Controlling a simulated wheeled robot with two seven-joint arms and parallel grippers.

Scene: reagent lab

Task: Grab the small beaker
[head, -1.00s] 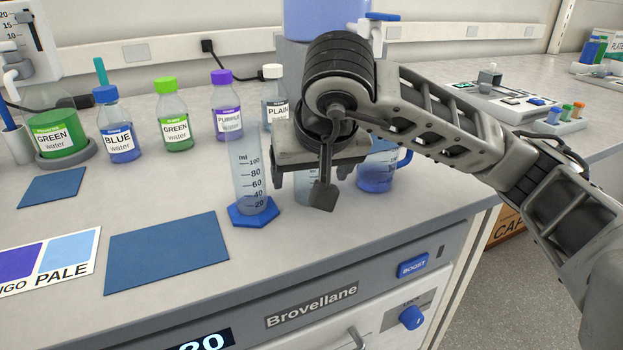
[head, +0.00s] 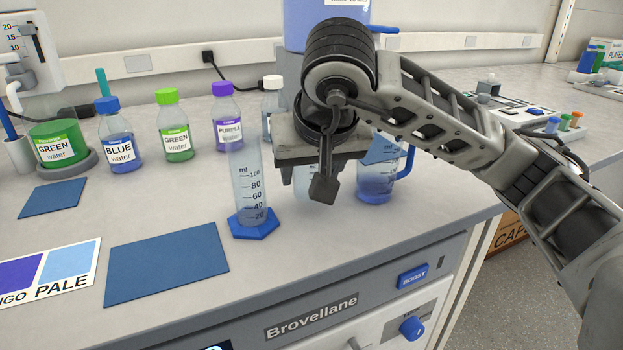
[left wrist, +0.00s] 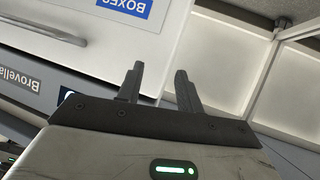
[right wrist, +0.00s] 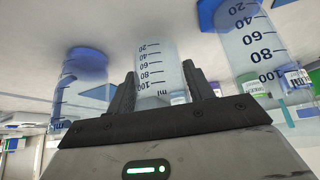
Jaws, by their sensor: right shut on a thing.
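In the right wrist view the beaker (right wrist: 156,62) stands between the two fingers (right wrist: 160,88) and looks empty. Its height above the bench is hard to tell. My left gripper (left wrist: 160,88) shows only in the left wrist view, fingers apart with nothing between them, near a drawer front.
A measuring cylinder (head: 248,185) on a blue hexagonal base stands just left of the beaker. A jug of blue liquid (head: 376,185) stands close on its right. Labelled bottles (head: 175,128) line the back. A blue mat (head: 167,262) lies front left.

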